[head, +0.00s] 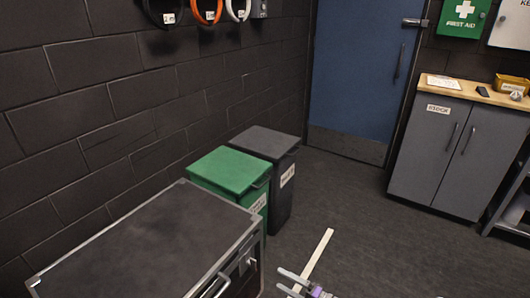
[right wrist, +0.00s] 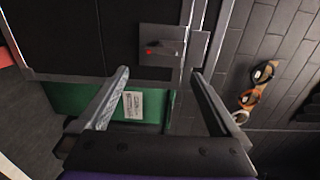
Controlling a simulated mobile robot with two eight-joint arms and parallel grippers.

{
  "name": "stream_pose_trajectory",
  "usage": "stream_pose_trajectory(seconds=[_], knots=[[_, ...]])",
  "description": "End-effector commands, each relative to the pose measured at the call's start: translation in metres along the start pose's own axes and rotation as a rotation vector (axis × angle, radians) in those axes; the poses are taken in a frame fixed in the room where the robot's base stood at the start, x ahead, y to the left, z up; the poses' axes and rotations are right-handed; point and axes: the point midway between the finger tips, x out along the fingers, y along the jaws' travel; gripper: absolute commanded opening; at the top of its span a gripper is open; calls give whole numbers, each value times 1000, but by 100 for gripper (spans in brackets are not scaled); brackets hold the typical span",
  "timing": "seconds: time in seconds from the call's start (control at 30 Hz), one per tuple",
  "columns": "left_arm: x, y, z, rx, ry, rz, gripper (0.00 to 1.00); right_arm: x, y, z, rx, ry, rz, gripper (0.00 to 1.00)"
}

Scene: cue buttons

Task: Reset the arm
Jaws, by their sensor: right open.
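My right gripper (head: 281,279) shows at the bottom edge of the head view, just right of the black case. Only its pale fingers and a purple part show there. In the right wrist view, the two grey fingers of the right gripper (right wrist: 160,72) stand wide apart with nothing held between them. Beyond the fingers are the black case with a grey latch (right wrist: 160,48) and the green bin (right wrist: 75,100). Contact with them cannot be told. My left gripper is in neither view.
The black metal-edged case (head: 145,240) stands at the lower left. A green bin (head: 225,170) and a dark grey bin (head: 268,142) stand behind it by the brick wall. A blue door (head: 360,75) and grey cabinet (head: 430,150) are farther back. Open floor (head: 390,245) lies to the right.

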Motion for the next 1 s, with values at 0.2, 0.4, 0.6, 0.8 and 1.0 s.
stream_pose_trajectory(seconds=[0.2,0.4,0.6,0.8,1.0], knots=[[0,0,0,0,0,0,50,7,-27,15,-44,-33,138,100],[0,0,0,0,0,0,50,-2,-62,49,-133,-82,378,100],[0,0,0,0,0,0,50,-34,-90,90,-238,-122,612,100],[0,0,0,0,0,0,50,-86,-108,132,-362,-151,837,100],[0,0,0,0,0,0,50,-149,-118,171,-502,-172,1051,100]])
